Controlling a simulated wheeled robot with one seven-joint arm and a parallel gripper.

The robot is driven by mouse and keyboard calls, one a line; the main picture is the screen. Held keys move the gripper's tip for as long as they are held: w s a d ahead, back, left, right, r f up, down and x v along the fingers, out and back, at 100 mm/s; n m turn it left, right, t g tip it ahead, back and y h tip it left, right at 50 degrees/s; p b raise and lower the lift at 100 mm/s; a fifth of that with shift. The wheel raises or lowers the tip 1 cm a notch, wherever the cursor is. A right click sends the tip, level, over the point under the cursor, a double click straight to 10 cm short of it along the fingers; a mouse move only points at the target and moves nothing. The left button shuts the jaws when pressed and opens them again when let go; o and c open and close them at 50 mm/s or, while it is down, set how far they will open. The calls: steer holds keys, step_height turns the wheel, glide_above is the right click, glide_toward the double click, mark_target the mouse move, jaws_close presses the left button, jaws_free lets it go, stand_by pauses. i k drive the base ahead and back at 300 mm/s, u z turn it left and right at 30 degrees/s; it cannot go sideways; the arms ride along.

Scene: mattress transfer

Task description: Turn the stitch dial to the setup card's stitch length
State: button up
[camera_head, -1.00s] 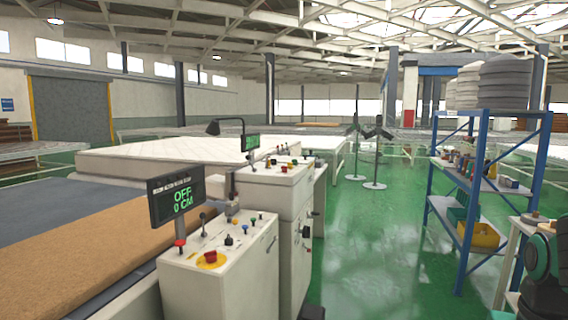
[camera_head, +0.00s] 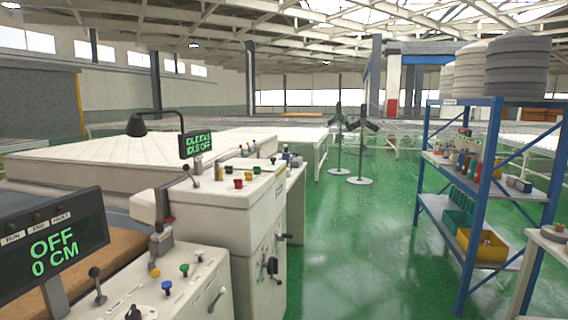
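No stitch dial or setup card can be made out for certain. A near white control console (camera_head: 195,284) stands at the lower left, with levers, coloured knobs and a black knob (camera_head: 134,312) at the bottom edge. Its display (camera_head: 52,246) reads "OFF 0 CM". A second white console (camera_head: 240,205) stands behind it, with several coloured buttons on top and dark knobs on its side. Its small screen (camera_head: 197,143) shows green text that seems to read "IDLE". My gripper is not in view.
A blue shelf rack (camera_head: 476,222) with bins, spools and large rolls stands at the right. A pale table (camera_head: 548,240) is at the right edge. A white mattress (camera_head: 100,160) lies behind the consoles. The green floor aisle (camera_head: 345,250) is clear; two stands are farther back.

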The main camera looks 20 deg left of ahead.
mark_target(229, 169)
steer(key=z, duration=0.1)
steer(key=i, duration=1.15)
steer(key=u, duration=0.7)
steer(key=i, duration=1)
steer(key=u, duration=0.65)
